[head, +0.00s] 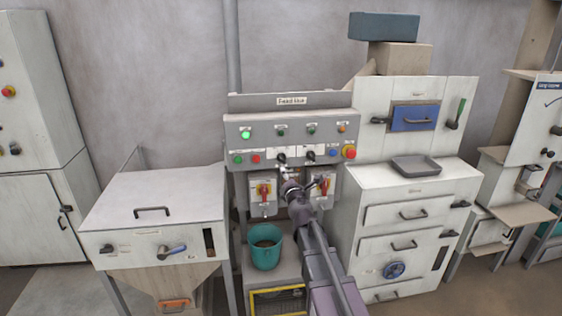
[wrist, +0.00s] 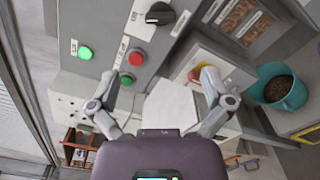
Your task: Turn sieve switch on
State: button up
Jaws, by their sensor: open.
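The grey control panel (head: 232,129) is headed "Feed line". Two black rotary knobs (head: 282,157) sit in its lower row; the small labels are too blurred to tell which is the sieve switch. One black knob also shows at the top of the wrist view (wrist: 160,14), near a red button (wrist: 136,58) and a green button (wrist: 127,79). My gripper (head: 288,177) is in front of the panel, below the knobs. In the wrist view my gripper (wrist: 155,82) has its fingers spread wide, with nothing between them.
A red emergency button (head: 349,152) is at right. The upper left lamp (head: 246,135) glows green. A teal bucket (head: 265,255) stands below.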

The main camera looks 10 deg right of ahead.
aim_at(282, 160)
jog(key=w, duration=1.3)
jog(key=shift+w, duration=0.25)
jog(key=c, duration=1.1)
jog(key=shift+a, duration=0.2)
jog(key=shift+w+d, duration=0.1)
jog(key=shift+d, duration=0.05)
